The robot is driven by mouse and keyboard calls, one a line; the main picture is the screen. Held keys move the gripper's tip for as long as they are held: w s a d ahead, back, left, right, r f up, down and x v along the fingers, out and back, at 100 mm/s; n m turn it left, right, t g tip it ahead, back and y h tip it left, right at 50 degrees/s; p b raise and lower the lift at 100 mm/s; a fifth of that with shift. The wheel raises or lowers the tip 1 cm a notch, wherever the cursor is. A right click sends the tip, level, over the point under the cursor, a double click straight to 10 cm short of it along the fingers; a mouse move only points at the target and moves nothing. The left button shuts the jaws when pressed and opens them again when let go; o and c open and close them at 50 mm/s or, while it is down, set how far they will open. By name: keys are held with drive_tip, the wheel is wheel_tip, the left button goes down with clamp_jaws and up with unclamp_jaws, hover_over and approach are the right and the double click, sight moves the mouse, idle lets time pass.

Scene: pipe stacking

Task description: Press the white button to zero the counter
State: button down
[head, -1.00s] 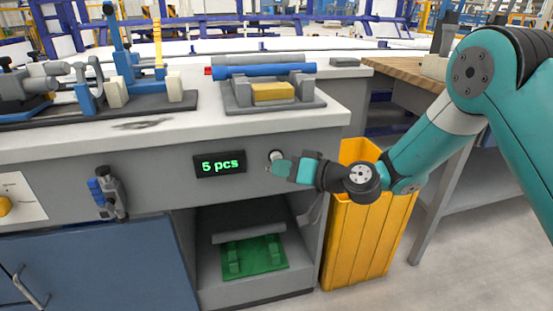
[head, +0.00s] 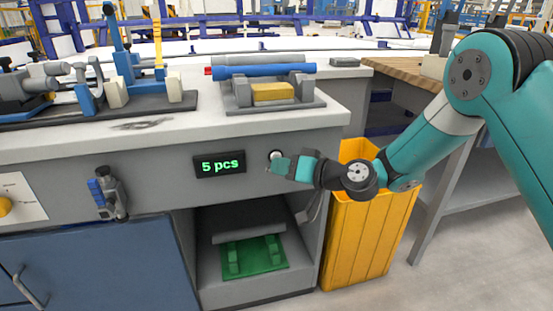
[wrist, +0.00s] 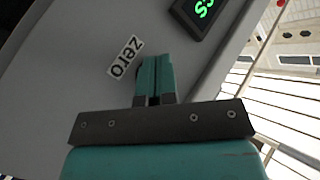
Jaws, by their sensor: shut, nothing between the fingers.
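A blue pipe (head: 262,71) and a grey pipe lie in a holder on the benchtop. A yellow bin (head: 365,245) stands right of the bench, below my arm. An open shelf with a green fixture (head: 254,257) is below the display.

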idle(0.5)
drive_tip(key=shift+s+d+b, duration=0.2)
drive_tip(key=shift+s+b, duration=0.3)
drive_tip(key=shift+s, duration=0.2)
drive_tip(key=shift+s+d+b, duration=0.25)
drive_tip(key=shift+s+b, duration=0.2)
drive_tip(key=shift+s, duration=0.35)
drive_tip(key=shift+s+d+b, duration=0.2)
drive_tip(key=shift+s+b, duration=0.3)
drive_tip(key=shift+s, duration=0.3)
drive_tip(key=shift+s+d+b, duration=0.25)
drive_tip(key=shift+s+b, duration=0.2)
drive_tip(key=shift+s, duration=0.35)
